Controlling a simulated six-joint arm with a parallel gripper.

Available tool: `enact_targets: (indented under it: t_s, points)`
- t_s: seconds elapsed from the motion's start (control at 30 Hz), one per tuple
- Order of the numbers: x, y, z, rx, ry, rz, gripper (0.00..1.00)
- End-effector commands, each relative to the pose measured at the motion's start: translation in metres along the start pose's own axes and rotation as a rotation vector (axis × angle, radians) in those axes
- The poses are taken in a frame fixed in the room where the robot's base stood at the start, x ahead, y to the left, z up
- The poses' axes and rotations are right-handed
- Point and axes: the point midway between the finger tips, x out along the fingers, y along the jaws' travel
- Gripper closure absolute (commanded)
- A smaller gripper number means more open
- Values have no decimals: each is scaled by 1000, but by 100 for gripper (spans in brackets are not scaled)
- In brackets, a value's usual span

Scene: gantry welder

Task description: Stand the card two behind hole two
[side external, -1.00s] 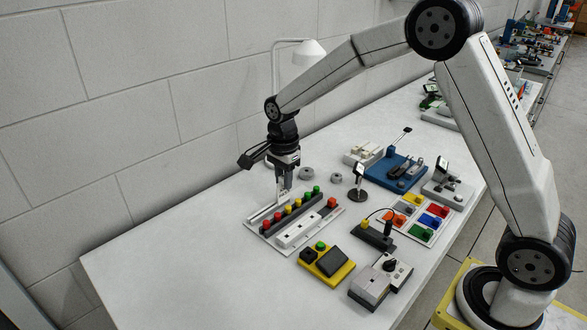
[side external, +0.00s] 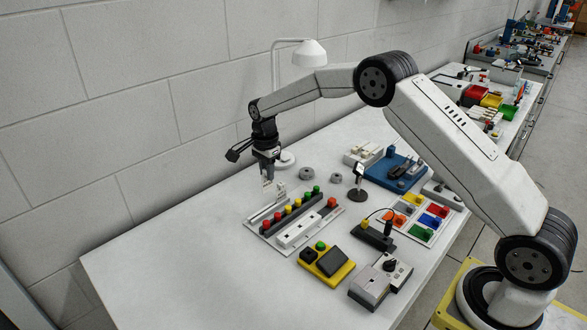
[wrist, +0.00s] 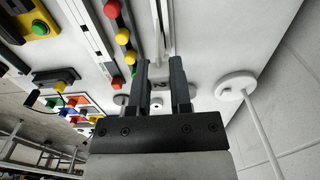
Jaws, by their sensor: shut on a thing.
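My gripper (wrist: 159,72) is shut on a pale card marked 2 (wrist: 158,84), seen between its two dark fingers in the wrist view. In the side view my gripper (side external: 267,178) hangs above the back edge of a white panel (side external: 253,226), with the pale card below its fingers. The panel bears a dark strip with red, yellow and green knobs (side external: 290,208) and a pale rail behind that strip. The card appears to be above the panel, but its exact gap cannot be told. Hole two cannot be made out.
A lamp (side external: 300,52) stands behind my gripper. Grey rings (side external: 306,173) lie to its right. A yellow box (side external: 327,264), a grey switch box (side external: 380,283), a tray of coloured blocks (side external: 432,222) and a blue base (side external: 396,170) stand further right. The table's left side is clear.

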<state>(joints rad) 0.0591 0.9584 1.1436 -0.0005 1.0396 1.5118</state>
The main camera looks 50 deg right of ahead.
Motion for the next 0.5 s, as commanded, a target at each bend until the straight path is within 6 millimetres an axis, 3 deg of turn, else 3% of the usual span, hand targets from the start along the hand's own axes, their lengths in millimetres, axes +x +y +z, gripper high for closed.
enact_targets:
  t_s: [0.5]
  points:
    - [8, 0, 0, 0, 0, 1, 100]
